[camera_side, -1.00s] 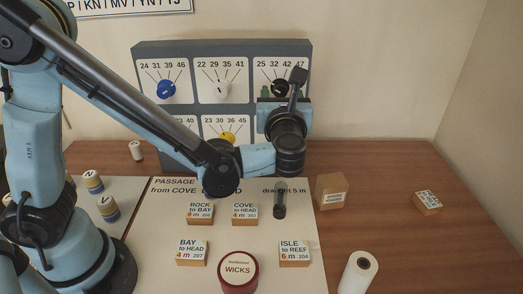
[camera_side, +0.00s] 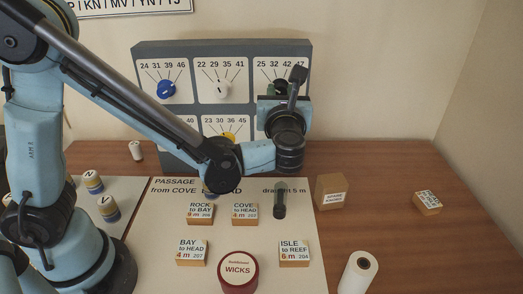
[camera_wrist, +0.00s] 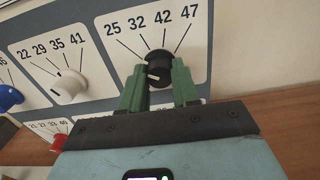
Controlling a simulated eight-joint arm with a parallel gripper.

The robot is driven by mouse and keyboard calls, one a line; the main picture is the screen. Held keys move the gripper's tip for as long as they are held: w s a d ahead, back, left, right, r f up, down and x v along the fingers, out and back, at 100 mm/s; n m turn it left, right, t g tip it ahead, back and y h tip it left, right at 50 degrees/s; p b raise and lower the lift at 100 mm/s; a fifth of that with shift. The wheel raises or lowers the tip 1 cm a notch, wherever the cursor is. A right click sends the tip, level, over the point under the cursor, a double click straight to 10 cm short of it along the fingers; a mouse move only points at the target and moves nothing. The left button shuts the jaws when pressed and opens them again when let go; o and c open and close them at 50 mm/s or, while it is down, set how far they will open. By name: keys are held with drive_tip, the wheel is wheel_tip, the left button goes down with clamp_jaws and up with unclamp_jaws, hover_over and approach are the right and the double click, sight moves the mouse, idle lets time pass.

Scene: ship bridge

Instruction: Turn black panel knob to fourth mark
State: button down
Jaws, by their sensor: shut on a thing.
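The black knob (camera_wrist: 160,64) sits on the upper right plate of the grey panel (camera_side: 223,45), below the marks 25, 32, 42 and 47. Its white line shows low on its face in the wrist view; I cannot tell which mark it stands for. My gripper (camera_wrist: 159,80) is shut on the black knob, with one green finger on each side of it. In the side view my gripper (camera_side: 277,90) is at the panel and hides most of the knob.
A white knob (camera_side: 222,89) and a blue knob (camera_side: 166,89) are to the left on the panel. A yellow knob (camera_side: 229,136) is below, partly behind my arm. Labelled blocks, a red tin (camera_side: 238,270) and a white roll (camera_side: 358,273) stand on the table.

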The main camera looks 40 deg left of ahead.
drive_tip(key=m, duration=0.5)
drive_tip(key=shift+m, duration=0.3)
drive_tip(key=m, duration=1.1)
drive_tip(key=shift+m, duration=0.4)
drive_tip(key=m, duration=0.5)
drive_tip(key=shift+m, duration=0.3)
drive_tip(key=c, duration=0.8)
unclamp_jaws()
